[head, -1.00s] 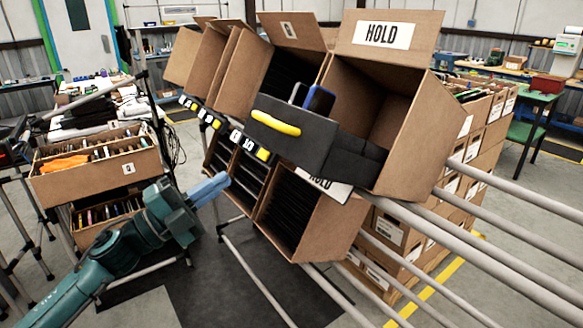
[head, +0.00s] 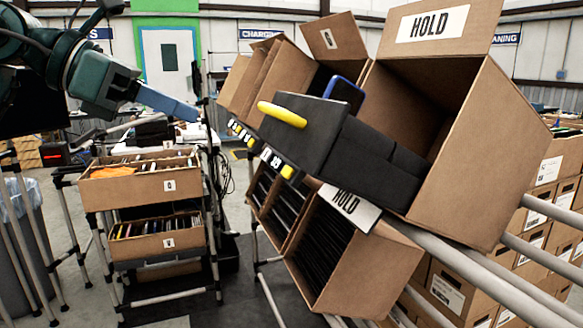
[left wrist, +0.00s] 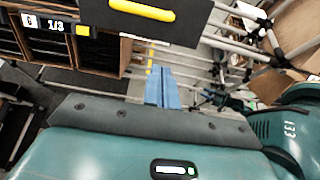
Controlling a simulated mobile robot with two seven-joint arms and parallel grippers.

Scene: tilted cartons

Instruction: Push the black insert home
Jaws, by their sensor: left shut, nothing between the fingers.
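The black insert (head: 360,150) sticks out of the tilted HOLD carton (head: 467,170), partly inside its open front. In the left wrist view the insert's dark front (left wrist: 200,22) and yellow handle (left wrist: 142,10) show at the top. My left gripper (head: 193,113) has blue fingers, shut and empty, to the left of the insert and apart from it. The fingers also show in the left wrist view (left wrist: 162,88). My right gripper is not in view.
More tilted cartons (head: 262,82) stand behind and left of the insert. A lower carton of black files (head: 365,262) sits beneath on the pipe rack (head: 470,265). Bins of folders (head: 140,190) stand at left. The air between my gripper and the handle looks clear.

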